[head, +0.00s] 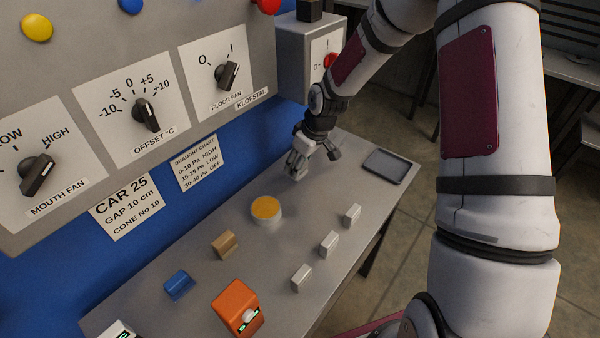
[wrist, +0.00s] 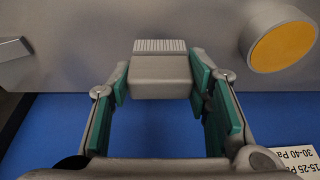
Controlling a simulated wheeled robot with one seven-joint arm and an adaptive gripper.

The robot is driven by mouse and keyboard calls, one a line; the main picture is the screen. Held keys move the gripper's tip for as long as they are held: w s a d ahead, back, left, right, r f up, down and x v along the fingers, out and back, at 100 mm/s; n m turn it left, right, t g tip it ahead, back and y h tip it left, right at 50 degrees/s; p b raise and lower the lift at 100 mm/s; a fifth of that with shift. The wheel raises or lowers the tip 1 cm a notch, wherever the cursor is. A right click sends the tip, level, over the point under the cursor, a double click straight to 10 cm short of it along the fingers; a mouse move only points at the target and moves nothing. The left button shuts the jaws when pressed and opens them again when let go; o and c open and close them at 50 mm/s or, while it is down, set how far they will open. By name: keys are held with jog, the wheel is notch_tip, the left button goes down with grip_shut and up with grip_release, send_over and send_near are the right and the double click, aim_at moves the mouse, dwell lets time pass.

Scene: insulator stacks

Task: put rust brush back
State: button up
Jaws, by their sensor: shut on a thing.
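My gripper (wrist: 160,95) is shut on a grey block with a pale ribbed strip along its far end, which I take to be the rust brush (wrist: 160,73). The teal finger pads press on its two sides in the wrist view. In the head view my gripper (head: 315,155) is low over the back of the grey table, near the blue wall. The brush is hard to tell from the fingers there. I cannot tell whether it touches the table.
A dark shallow tray (head: 385,166) lies at the table's right end. A yellow-topped round piece (head: 266,210) stands nearby. Several small blocks, among them a brown one (head: 225,245) and a blue one (head: 179,285), and an orange device (head: 238,305) stand nearer. A control panel (head: 150,135) overhangs the left.

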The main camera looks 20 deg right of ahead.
jog(key=shift+s+f, duration=0.1)
jog(key=shift+f, duration=1.7)
jog(key=o, duration=1.2)
